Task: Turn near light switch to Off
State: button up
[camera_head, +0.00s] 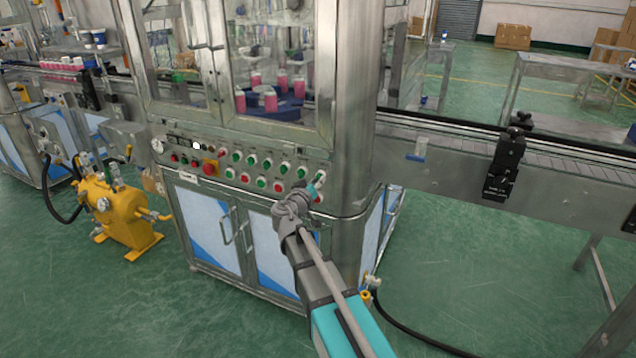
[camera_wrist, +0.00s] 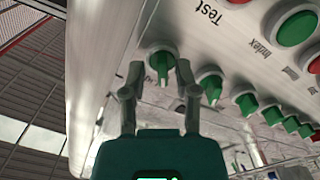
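A green rotary switch (camera_wrist: 161,63) with a pale collar sits at the end of a row of similar switches, near the panel's edge in the wrist view. I cannot read a light label on it. My gripper (camera_wrist: 159,72) is open, with one finger on either side of this switch. A gap shows between each finger and the knob's handle, though depth contact is hard to judge. In the head view my gripper (camera_head: 313,189) is at the right end of the control panel (camera_head: 215,182) and partly hides the switches there.
More green switches, such as one beside it (camera_wrist: 210,87), and red and green buttons (camera_wrist: 297,27) crowd the panel close by. A conveyor (camera_head: 450,150) runs to the right. A yellow pump (camera_head: 125,215) stands on the floor at left.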

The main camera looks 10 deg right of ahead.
jog(key=shift+w, duration=0.1)
jog(key=shift+a, duration=0.1)
jog(key=shift+s+a, duration=0.15)
jog(key=shift+s, duration=0.05)
jog(key=v, duration=1.1)
jog(key=shift+s, duration=0.25)
